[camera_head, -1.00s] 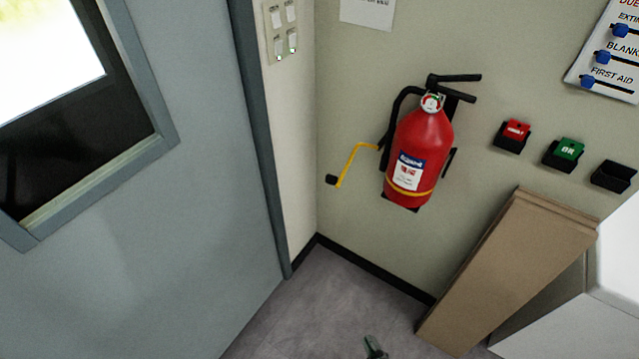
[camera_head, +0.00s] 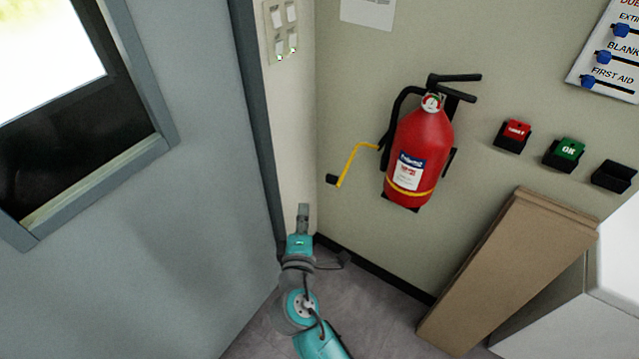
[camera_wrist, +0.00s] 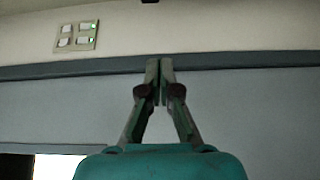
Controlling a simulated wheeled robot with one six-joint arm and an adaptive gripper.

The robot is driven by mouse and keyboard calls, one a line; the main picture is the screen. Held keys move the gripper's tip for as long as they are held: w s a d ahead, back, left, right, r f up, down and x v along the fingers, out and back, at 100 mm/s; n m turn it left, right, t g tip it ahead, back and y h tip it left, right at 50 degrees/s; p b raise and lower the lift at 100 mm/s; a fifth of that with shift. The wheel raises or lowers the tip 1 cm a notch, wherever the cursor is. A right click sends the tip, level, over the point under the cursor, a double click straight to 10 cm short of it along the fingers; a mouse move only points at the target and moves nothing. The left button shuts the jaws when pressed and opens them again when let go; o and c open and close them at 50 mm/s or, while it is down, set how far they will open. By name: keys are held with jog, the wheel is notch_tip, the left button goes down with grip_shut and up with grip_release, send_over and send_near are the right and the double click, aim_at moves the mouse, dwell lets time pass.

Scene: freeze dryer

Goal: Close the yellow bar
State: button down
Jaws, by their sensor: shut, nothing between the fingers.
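The yellow bar (camera_head: 354,161) is a thin bent bar with a black end. It sticks out from the wall to the left of the red fire extinguisher (camera_head: 418,157), swung out away from it. My gripper (camera_head: 304,206) is below and left of the bar's black end in the head view, with a visible gap. In the wrist view my gripper (camera_wrist: 160,62) has its fingers together with nothing between them. The bar does not show in the wrist view.
A grey door (camera_head: 110,270) fills the left side. A switch panel (camera_head: 283,30) is on the wall beside it. A leaning brown board (camera_head: 500,270) and a white box (camera_head: 550,325) stand at the right. Small red and green boxes are mounted on the wall.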

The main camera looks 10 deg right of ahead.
jog(key=w+d, duration=0.5)
jog(key=w, duration=0.3)
jog(key=shift+d+r, duration=0.2)
jog(key=shift+r, duration=0.15)
jog(key=shift+s, duration=0.15)
dwell(0.5)
